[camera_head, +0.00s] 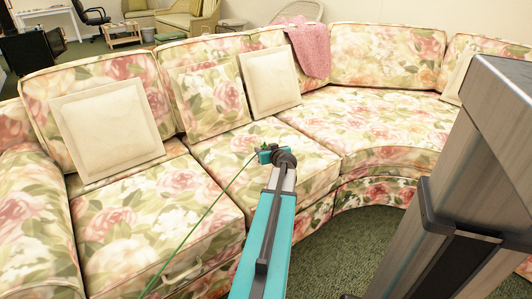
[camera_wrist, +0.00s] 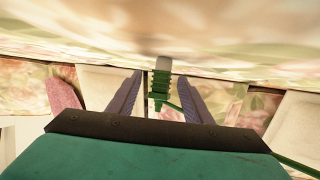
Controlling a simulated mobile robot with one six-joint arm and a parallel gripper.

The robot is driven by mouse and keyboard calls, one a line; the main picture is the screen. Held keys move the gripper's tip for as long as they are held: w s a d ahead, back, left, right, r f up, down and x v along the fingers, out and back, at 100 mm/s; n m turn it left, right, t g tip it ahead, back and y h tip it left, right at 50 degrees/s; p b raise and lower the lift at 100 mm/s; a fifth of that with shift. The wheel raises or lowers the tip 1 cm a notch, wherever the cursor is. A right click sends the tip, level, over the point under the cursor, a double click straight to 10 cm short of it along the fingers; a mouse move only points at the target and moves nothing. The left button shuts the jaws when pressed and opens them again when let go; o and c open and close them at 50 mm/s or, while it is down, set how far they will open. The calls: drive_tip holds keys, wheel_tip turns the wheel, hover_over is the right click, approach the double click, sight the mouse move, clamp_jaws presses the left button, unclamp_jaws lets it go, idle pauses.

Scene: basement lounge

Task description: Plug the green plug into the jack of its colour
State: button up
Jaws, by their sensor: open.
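The green plug (camera_wrist: 160,88) shows in the wrist view, with a ribbed green body and a grey tip pointing toward the top of the picture. It lies between the two fingers of my gripper (camera_wrist: 159,74), with a gap on each side. My gripper is open. In the head view, my gripper (camera_head: 270,155) is over the middle sofa seat, and the plug is too small there to make out clearly. A thin green cable (camera_head: 203,220) runs from my gripper down to the lower left. No jack can be made out in either view.
A floral sectional sofa (camera_head: 385,115) fills most of the head view. Cream cushions (camera_head: 108,125) lean on its back, and a pink cloth (camera_head: 308,50) hangs over it. Green carpet (camera_head: 340,245) shows in front. A pale surface fills the top of the wrist view.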

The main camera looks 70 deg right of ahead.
sight(265, 147)
drive_tip(key=shift+c, duration=0.3)
clamp_jaws()
drive_tip(key=shift+r, duration=0.1)
drive_tip(key=shift+r+p, duration=0.7)
drive_tip(key=shift+r, duration=0.8)
drive_tip(key=shift+a+r, duration=0.25)
drive_tip(key=shift+r, duration=0.05)
drive_tip(key=s+a, duration=0.1)
drive_tip(key=a, duration=0.2)
drive_tip(key=s+a, duration=0.1)
drive_tip(key=a, duration=0.2)
drive_tip(key=s+a+p, duration=0.1)
drive_tip(key=a, duration=0.3)
drive_tip(key=shift+s+r, duration=0.4)
drive_tip(key=shift+r+p, duration=0.2)
drive_tip(key=shift+p, duration=0.4)
drive_tip(key=a+p, duration=0.1)
drive_tip(key=p, duration=0.3)
drive_tip(key=s+a+p, duration=0.1)
drive_tip(key=p, duration=0.4)
drive_tip(key=shift+a+r, duration=0.1)
drive_tip(key=shift+a, duration=0.3)
drive_tip(key=p, duration=0.1)
drive_tip(key=a+p, duration=0.1)
drive_tip(key=p, duration=0.1)
drive_tip(key=shift+s+a+p, duration=0.1)
drive_tip(key=shift+s+p, duration=0.2)
